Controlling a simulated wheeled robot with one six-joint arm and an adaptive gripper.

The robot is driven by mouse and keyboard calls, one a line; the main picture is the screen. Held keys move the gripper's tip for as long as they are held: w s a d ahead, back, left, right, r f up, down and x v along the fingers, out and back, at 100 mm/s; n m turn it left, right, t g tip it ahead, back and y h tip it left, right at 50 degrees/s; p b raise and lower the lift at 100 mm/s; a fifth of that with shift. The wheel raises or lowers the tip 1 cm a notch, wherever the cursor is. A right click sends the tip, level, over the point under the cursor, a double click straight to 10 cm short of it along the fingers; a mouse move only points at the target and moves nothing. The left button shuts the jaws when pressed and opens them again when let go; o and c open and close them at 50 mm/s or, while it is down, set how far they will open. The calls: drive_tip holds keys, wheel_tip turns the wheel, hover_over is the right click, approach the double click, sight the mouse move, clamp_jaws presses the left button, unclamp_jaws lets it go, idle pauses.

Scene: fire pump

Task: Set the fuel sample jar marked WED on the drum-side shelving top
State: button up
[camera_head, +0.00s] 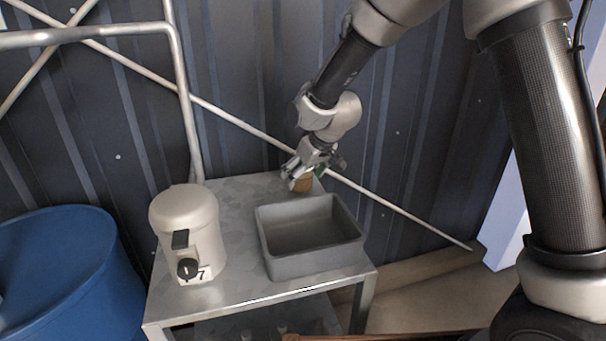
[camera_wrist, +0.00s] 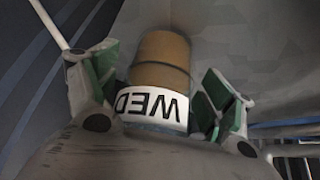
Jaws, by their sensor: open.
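The jar marked WED (camera_wrist: 159,75) stands between the fingers in the wrist view, with amber contents and a white label that reads upside down. In the head view the jar (camera_head: 303,184) is a small brown shape at the back of the metal shelving top (camera_head: 240,295), partly hidden by my gripper. My gripper (camera_head: 302,172) is open around the jar at the back of that top. In the wrist view its green-padded fingers (camera_wrist: 158,98) are on both sides of the jar, with gaps visible.
A grey open bin (camera_head: 285,270) stands just in front of the jar. A cream canister (camera_head: 186,225) with a black tap and a 7 label stands at the left. A blue drum (camera_head: 65,270) is left of the shelving. A corrugated wall and diagonal pipes lie close behind.

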drive_tip(key=v, duration=1.2)
drive_tip(key=s+d+r+m+h, duration=0.1)
drive_tip(key=s+d+r, duration=0.1)
drive_tip(key=s+d, duration=0.35)
drive_tip(key=s+d+r+m, duration=0.2)
drive_tip(key=d+r, duration=0.1)
drive_tip(key=d, duration=0.6)
drive_tip(key=s+d+r+m+h, duration=0.1)
drive_tip(key=s+d+r, duration=0.15)
drive_tip(key=d, duration=0.45)
drive_tip(key=s+d+m, duration=0.1)
drive_tip(key=s+d, duration=0.4)
drive_tip(key=s, duration=0.3)
drive_tip(key=s+d+f+m+h, duration=0.1)
drive_tip(key=s+d+m, duration=0.1)
drive_tip(key=s+d, duration=0.4)
drive_tip(key=s, duration=0.2)
drive_tip(key=shift+s+f+m+g+h, duration=0.2)
drive_tip(key=shift+s+m+g+h, duration=0.1)
drive_tip(key=shift+s, duration=0.1)
